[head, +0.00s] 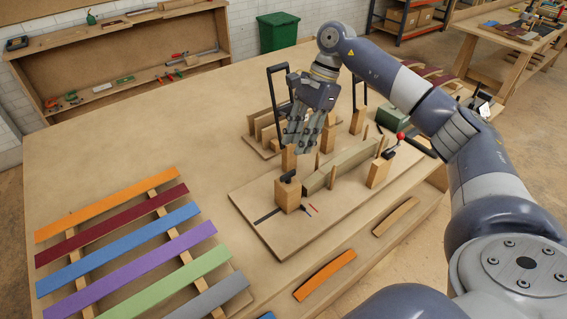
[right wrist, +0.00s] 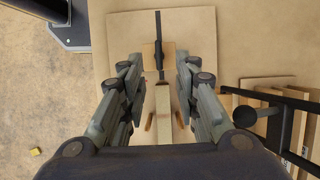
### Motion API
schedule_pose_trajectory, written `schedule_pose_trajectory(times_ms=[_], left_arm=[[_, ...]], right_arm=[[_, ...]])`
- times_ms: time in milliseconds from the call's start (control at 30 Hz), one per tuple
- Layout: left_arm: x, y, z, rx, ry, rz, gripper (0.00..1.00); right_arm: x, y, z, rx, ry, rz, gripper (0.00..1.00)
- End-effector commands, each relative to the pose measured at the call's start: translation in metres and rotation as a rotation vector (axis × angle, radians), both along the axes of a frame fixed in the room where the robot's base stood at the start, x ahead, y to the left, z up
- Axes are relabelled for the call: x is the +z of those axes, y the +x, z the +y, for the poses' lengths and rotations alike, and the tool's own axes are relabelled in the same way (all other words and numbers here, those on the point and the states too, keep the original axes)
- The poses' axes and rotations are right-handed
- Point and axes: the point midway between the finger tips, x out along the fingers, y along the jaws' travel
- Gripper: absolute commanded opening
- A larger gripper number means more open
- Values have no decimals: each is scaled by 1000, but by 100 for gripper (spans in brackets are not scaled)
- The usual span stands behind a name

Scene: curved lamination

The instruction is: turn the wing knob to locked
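The wing knob appears to be the small black piece (head: 288,176) on top of an upright wooden block (head: 288,197) near the front left of a fixture board (head: 262,235). In the right wrist view the black piece (right wrist: 160,68) shows over its block (right wrist: 150,54), lying between my finger lines. I cannot tell whether it is locked. My right gripper (head: 303,143) points down above the board, behind the block in the head view, apart from the knob. In the right wrist view its fingers (right wrist: 158,66) are spread with nothing held. My left gripper is not in view.
A long wooden beam (head: 343,167) lies on the board between upright pegs. A red-balled lever (head: 400,137) stands at its right. A tall black handle (head: 270,90) rises close to my right gripper. Coloured slats (head: 130,225) lie at left; the table's back left is bare.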

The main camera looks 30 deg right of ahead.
Motion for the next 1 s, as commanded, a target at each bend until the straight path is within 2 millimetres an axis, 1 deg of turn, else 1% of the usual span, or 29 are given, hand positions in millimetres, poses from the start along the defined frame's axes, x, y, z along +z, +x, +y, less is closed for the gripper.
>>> schedule_pose_trajectory(times_ms=[33, 100, 200, 300, 367, 433, 533, 600, 667, 733, 867, 900, 967, 1000], left_arm=[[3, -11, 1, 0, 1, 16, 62], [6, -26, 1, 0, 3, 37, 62], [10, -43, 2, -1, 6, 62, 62], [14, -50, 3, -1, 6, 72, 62], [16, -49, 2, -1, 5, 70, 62], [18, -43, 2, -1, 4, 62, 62], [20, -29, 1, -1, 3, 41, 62], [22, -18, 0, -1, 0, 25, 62], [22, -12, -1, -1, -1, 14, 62], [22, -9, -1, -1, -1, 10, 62], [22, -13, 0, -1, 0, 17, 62], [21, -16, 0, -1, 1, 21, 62], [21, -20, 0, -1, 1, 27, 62], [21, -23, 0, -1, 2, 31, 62]], right_arm=[[-8, -2, 4, 2, 0, 6, 29], [-20, -2, 9, 1, 0, 6, 29], [-38, -3, 17, 2, 1, 6, 29], [-54, -3, 24, 2, 2, 5, 29], [-63, -3, 27, 2, 1, 4, 29], [-71, -3, 30, 1, 2, 2, 29], [-79, -3, 34, 1, 2, 2, 29], [-82, -3, 35, 1, 2, 1, 29], [-83, -3, 35, 1, 1, 1, 29], [-84, -3, 35, 1, 1, 0, 29], [-84, -3, 35, 0, 1, 0, 29], [-84, -3, 35, 0, 1, 0, 25], [-84, -3, 35, 0, 1, 0, 11], [-84, -3, 35, 0, 1, 0, 2]])
